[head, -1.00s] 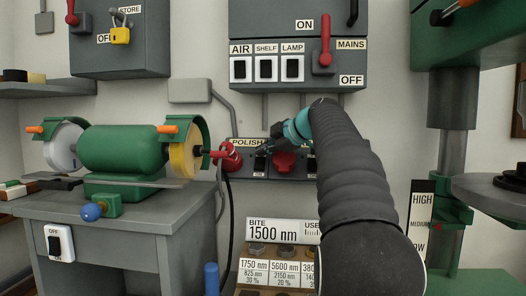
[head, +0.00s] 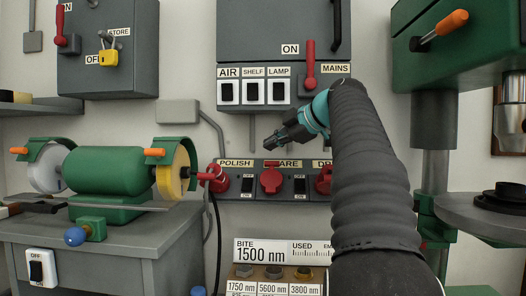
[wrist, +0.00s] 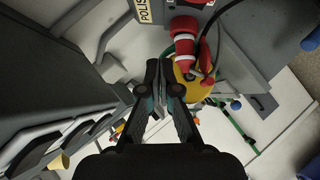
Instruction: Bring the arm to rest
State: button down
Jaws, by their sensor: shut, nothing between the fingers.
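My gripper (head: 275,139) is shut and empty. In the head view it points left, in front of the wall just above the socket panel (head: 235,164) with the POLISH label. In the wrist view its fingertips (wrist: 162,70) are together, with nothing between them. The dark ribbed arm rises from the lower right of the head view and bends left at the turquoise wrist.
The switch panel (head: 312,98) is above the gripper. A green bench grinder (head: 110,170) stands left, with a red plug (head: 218,178) in the socket panel near it. A drill press (head: 434,140) stands right. The BITE sign (head: 283,251) is below.

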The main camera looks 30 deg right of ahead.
jog(key=shift+s+d+r, duration=0.15)
jog(key=shift+s+r, duration=0.05)
jog(key=shift+s, duration=0.1)
dwell(0.4)
jog(key=s+a+f+m+g+h, duration=0.15)
jog(key=s+a+f+m, duration=0.25)
jog(key=a+f, duration=0.4)
jog(key=s+a+f+m+g, duration=0.2)
jog(key=s+a+f+m, duration=0.3)
jog(key=a+f, duration=0.3)
jog(key=s+a+f+m+g+h, duration=0.1)
jog(key=s+a+f+m, duration=0.2)
jog(key=s+f, duration=0.6)
jog(key=s+a+f+m+g+h, duration=0.1)
jog(key=s+a+f+m+g, duration=0.1)
jog(key=s+f, duration=0.8)
notch_tip(320, 180, down, 7)
jog(key=shift+s+a+r+m, duration=0.15)
jog(key=shift+s+a+m, duration=0.1)
jog(key=shift+a+m, duration=0.65)
jog(key=shift+h, duration=0.25)
